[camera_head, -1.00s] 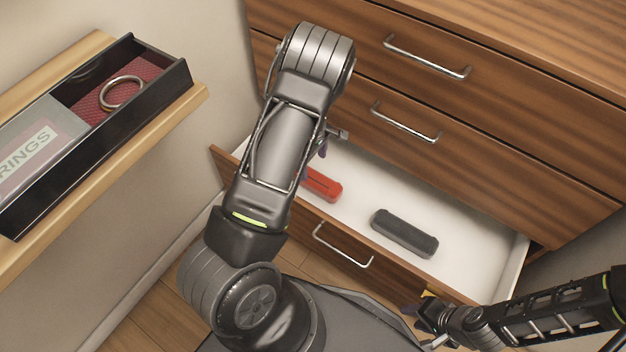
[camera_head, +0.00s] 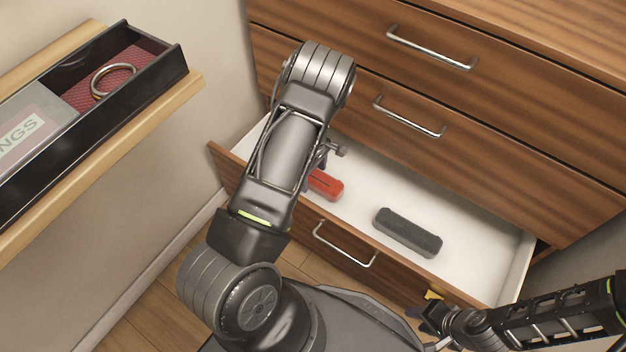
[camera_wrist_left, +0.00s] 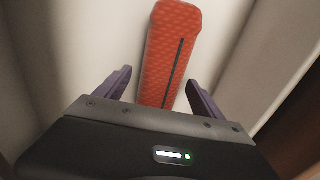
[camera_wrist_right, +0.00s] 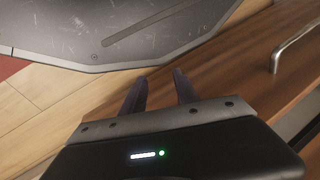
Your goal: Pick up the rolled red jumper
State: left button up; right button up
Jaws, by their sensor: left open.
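The rolled red jumper (camera_head: 325,185) lies in the open drawer, partly hidden behind my left arm in the head view. In the left wrist view the jumper (camera_wrist_left: 170,50) is a long red patterned roll with a dark line along it. My left gripper (camera_wrist_left: 157,82) is open, its two purple fingers on either side of the roll's near end with gaps visible; its height above the roll is unclear. In the head view my left gripper (camera_head: 323,162) is mostly hidden by its arm. My right gripper (camera_wrist_right: 160,80) is empty, fingers apart, outside the drawer front.
A dark grey roll (camera_head: 408,232) lies to the right in the same white drawer (camera_head: 470,255). Closed drawers with metal handles (camera_head: 430,48) rise behind. A wooden shelf (camera_head: 150,118) at left holds a black tray (camera_head: 120,130) with a ring (camera_head: 112,80).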

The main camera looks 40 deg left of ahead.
pick_arm(q)
jog(key=shift+c, duration=0.5)
jog(key=c, duration=1.6)
jog(key=shift+o, duration=0.2)
notch_tip(320, 180, up, 10)
jog(key=p, duration=0.3)
